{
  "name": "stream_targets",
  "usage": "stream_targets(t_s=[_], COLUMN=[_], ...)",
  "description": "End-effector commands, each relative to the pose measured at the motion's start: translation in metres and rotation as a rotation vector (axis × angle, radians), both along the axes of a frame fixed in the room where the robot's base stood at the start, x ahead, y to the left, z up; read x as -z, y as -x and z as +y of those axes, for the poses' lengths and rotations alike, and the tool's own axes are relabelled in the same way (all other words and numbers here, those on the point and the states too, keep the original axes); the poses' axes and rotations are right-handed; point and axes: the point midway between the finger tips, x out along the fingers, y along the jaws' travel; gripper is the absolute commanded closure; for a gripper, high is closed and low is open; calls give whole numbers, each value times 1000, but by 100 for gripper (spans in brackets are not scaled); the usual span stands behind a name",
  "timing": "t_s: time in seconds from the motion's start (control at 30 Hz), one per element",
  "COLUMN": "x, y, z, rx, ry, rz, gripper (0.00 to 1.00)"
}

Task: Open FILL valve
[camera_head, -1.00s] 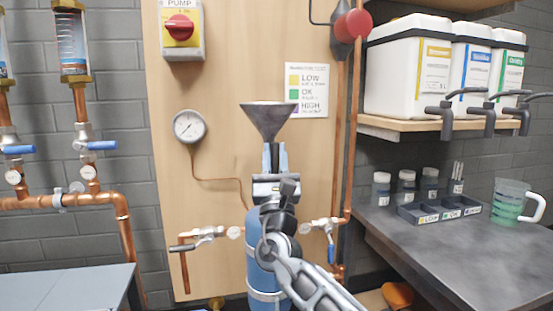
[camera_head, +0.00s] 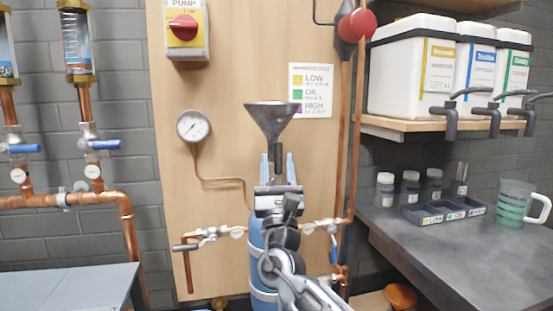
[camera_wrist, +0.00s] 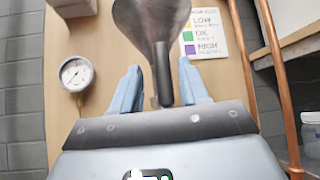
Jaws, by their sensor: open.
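No FILL label is readable, so I cannot tell which valve it names. A valve with a grey lever (camera_head: 187,246) sits on the copper pipe left of the blue cylinder (camera_head: 256,262). A valve with a blue lever (camera_head: 333,247) hangs on the right pipe, partly behind my arm. A metal funnel (camera_head: 271,118) stands above the cylinder. My gripper (camera_head: 278,158) is open and points up in front of the funnel's spout. In the wrist view the funnel (camera_wrist: 152,20) and its dark spout show between the two blue fingers (camera_wrist: 160,88), with nothing gripped.
Two more blue-handled valves (camera_head: 105,144) sit under flow meters at left. A pump switch (camera_head: 183,28) and gauge (camera_head: 193,126) are on the wooden panel. White canisters (camera_head: 411,78) stand on a shelf above a workbench with a jug (camera_head: 512,205). A grey surface (camera_head: 60,288) is at lower left.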

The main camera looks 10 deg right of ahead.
Motion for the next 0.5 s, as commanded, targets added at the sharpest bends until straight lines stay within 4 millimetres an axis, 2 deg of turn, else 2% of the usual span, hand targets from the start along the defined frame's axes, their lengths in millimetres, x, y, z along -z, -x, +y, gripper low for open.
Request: stream_targets(t_s=[0.03,0.23,0.5], x=[9,29,36], y=[7,27,36], z=[1,5,7], rx=[1,0,-1], ry=[-1,0,1], rz=[2,1,-1], gripper=[56,56,56])
